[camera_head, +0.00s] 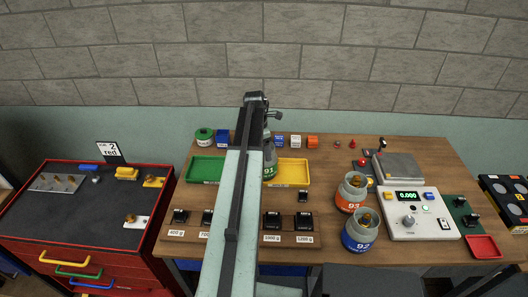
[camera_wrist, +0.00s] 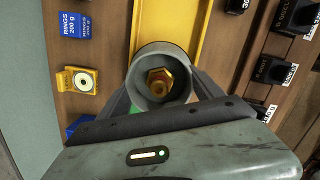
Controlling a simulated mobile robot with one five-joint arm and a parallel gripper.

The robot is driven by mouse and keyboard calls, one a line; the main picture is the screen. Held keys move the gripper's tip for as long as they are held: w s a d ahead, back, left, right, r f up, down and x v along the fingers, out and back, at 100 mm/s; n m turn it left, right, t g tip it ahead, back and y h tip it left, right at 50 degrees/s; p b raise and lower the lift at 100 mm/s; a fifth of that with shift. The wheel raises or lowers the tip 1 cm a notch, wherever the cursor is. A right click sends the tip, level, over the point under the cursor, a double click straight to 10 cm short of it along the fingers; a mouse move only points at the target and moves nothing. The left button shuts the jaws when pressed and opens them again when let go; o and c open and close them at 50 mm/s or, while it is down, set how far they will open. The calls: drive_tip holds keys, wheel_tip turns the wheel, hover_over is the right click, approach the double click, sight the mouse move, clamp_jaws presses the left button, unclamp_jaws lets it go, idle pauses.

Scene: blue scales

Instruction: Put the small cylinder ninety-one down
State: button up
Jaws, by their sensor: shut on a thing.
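The small cylinder ninety-one (camera_head: 269,168) is a grey jar with a green label reading 91. It shows just right of my arm, in front of the gap between the green and yellow trays. In the wrist view I look down into its round grey top (camera_wrist: 143,92), with a brass nut inside. My gripper (camera_wrist: 163,98) is shut on it, one finger on each side. The yellow tray (camera_wrist: 190,20) lies beneath or beside it there. My arm hides part of the cylinder in the head view, and I cannot tell whether its base touches anything.
The green tray (camera_head: 206,180) is left of my arm, and the yellow tray also shows in the head view (camera_head: 298,182). Black weights (camera_head: 272,220) stand in front. Jars 93 (camera_head: 351,196) and 92 (camera_head: 360,237) stand beside the scale (camera_head: 420,222). Small boxes line the back.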

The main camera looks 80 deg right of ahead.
drive_tip(key=o, duration=2.1)
drive_tip(key=r+p, duration=0.4)
drive_tip(key=w+r+p, duration=0.1)
drive_tip(key=r+p, duration=0.3)
drive_tip(key=a+r+p, duration=0.1)
drive_tip(key=r+p, duration=0.3)
drive_tip(key=shift+w, duration=0.25)
